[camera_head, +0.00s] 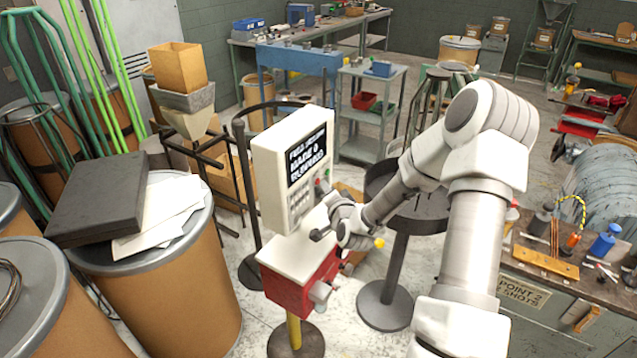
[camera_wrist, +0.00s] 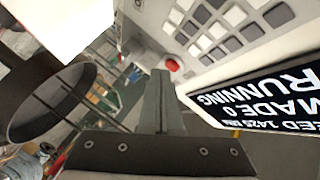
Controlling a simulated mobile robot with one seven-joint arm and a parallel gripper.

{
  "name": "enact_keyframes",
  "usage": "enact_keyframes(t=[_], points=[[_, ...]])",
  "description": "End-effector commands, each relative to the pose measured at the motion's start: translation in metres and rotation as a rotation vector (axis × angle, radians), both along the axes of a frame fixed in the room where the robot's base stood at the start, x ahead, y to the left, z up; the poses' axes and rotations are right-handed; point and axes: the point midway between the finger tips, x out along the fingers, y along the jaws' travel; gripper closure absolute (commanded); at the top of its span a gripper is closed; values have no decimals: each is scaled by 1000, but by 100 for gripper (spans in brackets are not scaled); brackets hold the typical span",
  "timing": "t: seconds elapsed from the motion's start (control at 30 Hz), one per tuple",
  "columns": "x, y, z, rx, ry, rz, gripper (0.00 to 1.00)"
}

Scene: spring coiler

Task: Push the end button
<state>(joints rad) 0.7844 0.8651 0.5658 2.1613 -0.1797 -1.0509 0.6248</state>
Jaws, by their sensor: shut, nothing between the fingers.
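The control box (camera_head: 292,165) is a pale panel with a dark screen (camera_head: 306,155) and rows of grey keys (camera_head: 300,200). In the wrist view the screen (camera_wrist: 265,98) reads "MADE 0" and "RUNNING", upside down. A round red button (camera_wrist: 172,65) sits on the panel just beyond my fingertips; I cannot tell if they touch it. No label naming an end button is legible. My gripper (camera_head: 318,234) is shut and empty, in front of the panel's lower right. Its fingers (camera_wrist: 160,75) point toward the panel in the wrist view.
A red box (camera_head: 292,292) with a white top stands under the panel on a yellow post. A dark round tray (camera_head: 412,205) on a stand is close to my arm. Drums (camera_head: 165,300) stand at left, and a cluttered bench (camera_head: 560,255) at right.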

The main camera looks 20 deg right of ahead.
Motion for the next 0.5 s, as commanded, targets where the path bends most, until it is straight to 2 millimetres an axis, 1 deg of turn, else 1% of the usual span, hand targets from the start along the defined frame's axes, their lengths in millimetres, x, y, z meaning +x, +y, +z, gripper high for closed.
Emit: enact_keyframes(t=[0.5], points=[[5, 4, 0, -1, -1, 1, 100]])
